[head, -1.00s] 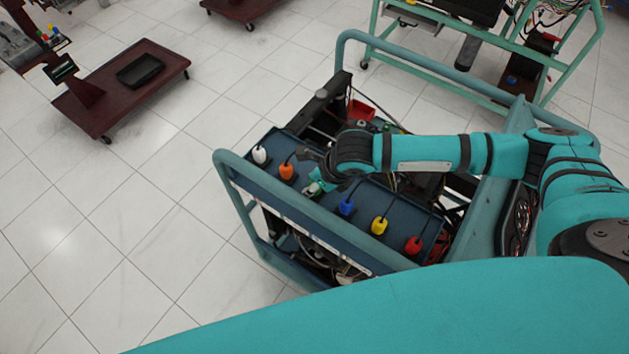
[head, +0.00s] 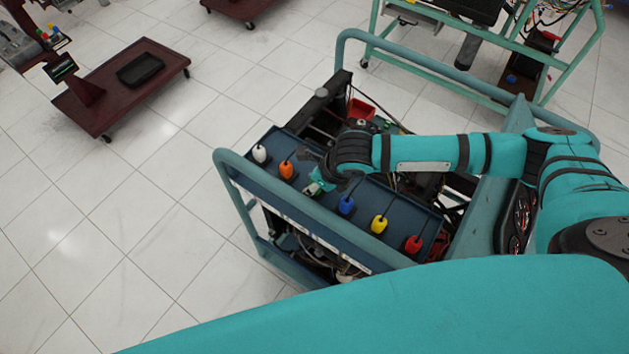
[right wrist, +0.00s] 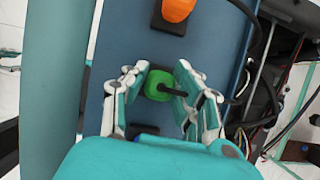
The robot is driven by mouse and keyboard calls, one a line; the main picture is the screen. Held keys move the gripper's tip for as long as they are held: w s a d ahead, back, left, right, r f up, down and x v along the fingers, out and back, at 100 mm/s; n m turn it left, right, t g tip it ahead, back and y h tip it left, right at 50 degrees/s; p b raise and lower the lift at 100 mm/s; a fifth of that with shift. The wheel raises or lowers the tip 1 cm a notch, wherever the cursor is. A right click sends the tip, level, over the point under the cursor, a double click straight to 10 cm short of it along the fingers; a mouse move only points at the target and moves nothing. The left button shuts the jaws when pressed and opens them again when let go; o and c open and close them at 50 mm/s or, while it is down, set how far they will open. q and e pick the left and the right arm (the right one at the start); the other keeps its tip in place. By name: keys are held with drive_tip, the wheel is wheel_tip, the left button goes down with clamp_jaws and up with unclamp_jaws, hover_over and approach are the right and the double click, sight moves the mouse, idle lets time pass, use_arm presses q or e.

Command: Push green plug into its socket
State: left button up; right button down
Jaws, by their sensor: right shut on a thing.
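The green plug (right wrist: 158,84) is between the fingertips of my right gripper (right wrist: 160,86) in the right wrist view, with its cable running off to the right. The gripper is shut on it. A dark socket edge shows behind the plug in the wrist view. I cannot tell how deep the plug sits. My left gripper is not in view.
In the same row stand white (head: 260,154), orange (head: 286,170), blue (head: 346,205), yellow (head: 379,225) and red (head: 413,245) plugs. The frame rail (head: 290,213) runs along the panel's front. Cables lie behind the panel.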

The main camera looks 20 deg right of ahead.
drive_tip(key=c, duration=1)
unclamp_jaws()
drive_tip(key=shift+o, duration=0.2)
wheel_tip(320, 180, up, 5)
drive_tip(key=p, duration=0.5)
drive_tip(key=shift+r, duration=0.95)
clamp_jaws()
